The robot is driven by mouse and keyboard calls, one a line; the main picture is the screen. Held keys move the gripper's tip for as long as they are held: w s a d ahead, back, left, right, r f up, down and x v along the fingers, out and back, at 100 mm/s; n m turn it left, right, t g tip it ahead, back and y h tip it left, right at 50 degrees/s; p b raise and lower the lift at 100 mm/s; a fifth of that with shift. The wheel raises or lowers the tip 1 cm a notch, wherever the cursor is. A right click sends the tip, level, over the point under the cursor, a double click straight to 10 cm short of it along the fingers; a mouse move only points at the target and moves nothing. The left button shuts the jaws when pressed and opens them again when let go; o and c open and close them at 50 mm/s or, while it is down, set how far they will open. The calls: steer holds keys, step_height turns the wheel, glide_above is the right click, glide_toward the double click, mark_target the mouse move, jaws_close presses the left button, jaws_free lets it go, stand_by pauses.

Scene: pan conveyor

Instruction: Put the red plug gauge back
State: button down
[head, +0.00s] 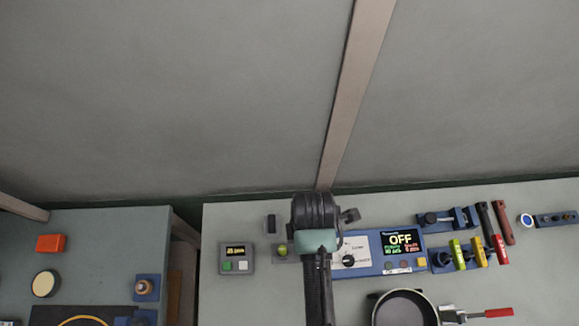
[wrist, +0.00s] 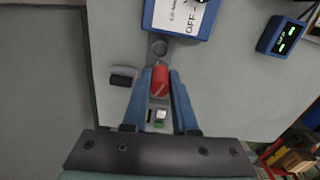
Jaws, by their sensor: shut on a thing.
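The red plug gauge (wrist: 160,80) is between the blue fingers of my gripper (wrist: 162,72) in the wrist view, and the jaws are shut on it. A small grey round spot (wrist: 159,47) lies just beyond its tip, close to the blue panel. In the head view my arm covers the fingers and the held gauge. A small grey stand (head: 293,258) with a green round piece (head: 282,250) is partly hidden just left of my arm. I cannot tell whether the gauge touches anything below.
A blue control panel (head: 375,264) reading OFF is right of my arm. A pan (head: 403,308) stands in front. Blue holders (head: 450,219) and several coloured tools are farther right.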

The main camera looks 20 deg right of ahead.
step_height(320, 180, down, 5)
steer(key=shift+d+f, duration=0.1)
steer(key=shift+d, duration=0.05)
steer(key=shift+f+p, duration=0.3)
steer(key=shift+f, duration=1.95)
steer(key=shift+f, duration=0.2)
steer(key=c, duration=0.7)
jaws_free()
steer(key=shift+r, duration=0.15)
step_height(320, 180, up, 12)
steer(key=shift+r, duration=0.1)
